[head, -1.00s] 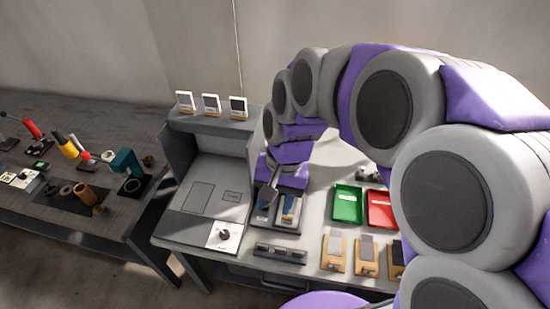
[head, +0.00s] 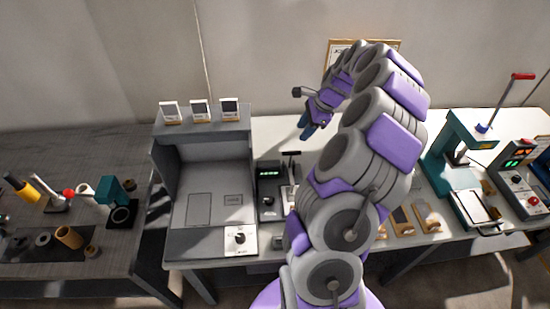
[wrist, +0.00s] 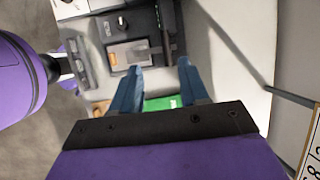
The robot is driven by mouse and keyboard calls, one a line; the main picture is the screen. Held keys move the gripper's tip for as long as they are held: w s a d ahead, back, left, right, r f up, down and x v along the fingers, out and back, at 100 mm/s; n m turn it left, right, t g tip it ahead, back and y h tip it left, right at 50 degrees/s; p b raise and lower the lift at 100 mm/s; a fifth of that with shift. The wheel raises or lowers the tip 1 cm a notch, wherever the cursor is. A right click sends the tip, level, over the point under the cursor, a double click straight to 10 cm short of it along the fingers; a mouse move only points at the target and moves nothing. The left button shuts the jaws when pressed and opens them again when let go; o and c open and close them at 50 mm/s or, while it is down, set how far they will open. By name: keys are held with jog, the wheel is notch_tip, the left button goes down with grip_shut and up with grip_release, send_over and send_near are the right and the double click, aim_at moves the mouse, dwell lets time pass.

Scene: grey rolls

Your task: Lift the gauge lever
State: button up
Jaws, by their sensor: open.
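The gauge (head: 268,188) is a dark unit with green digits, standing on the light bench right of the grey booth. A short black bar on a stem, which looks like its lever (head: 291,155), shows beside it; my arm hides part of this area. My gripper (head: 306,130) is raised above and behind the gauge, open and empty. Whether the lever is up or down is unclear.
The grey booth (head: 210,190) with several small cards on top stands left of the gauge. A green tray (wrist: 162,102) lies below my fingers in the wrist view. A teal press (head: 462,165) stands at right. A framed sign (head: 340,45) hangs on the wall.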

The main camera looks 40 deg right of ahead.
send_near(287, 153)
jog(key=d+f, duration=0.2)
jog(key=d, duration=0.2)
jog(key=x, duration=0.3)
jog(key=b+x, duration=0.1)
jog(key=x, duration=0.3)
jog(key=a+b+x, duration=0.1)
jog(key=x, duration=0.3)
jog(key=shift+w+a, duration=0.1)
jog(key=shift+w, duration=0.05)
jog(key=a, duration=0.3)
jog(key=shift+r, duration=0.35)
jog(key=shift+a, duration=0.3)
jog(key=shift+c, duration=1.5)
jog(key=shift+d+f, duration=0.1)
jog(key=shift+d, duration=0.15)
jog(key=shift+c, duration=0.7)
jog(key=shift+d+f, duration=0.15)
jog(key=shift+d, duration=0.8)
grip_shut()
jog(key=shift+a, duration=0.2)
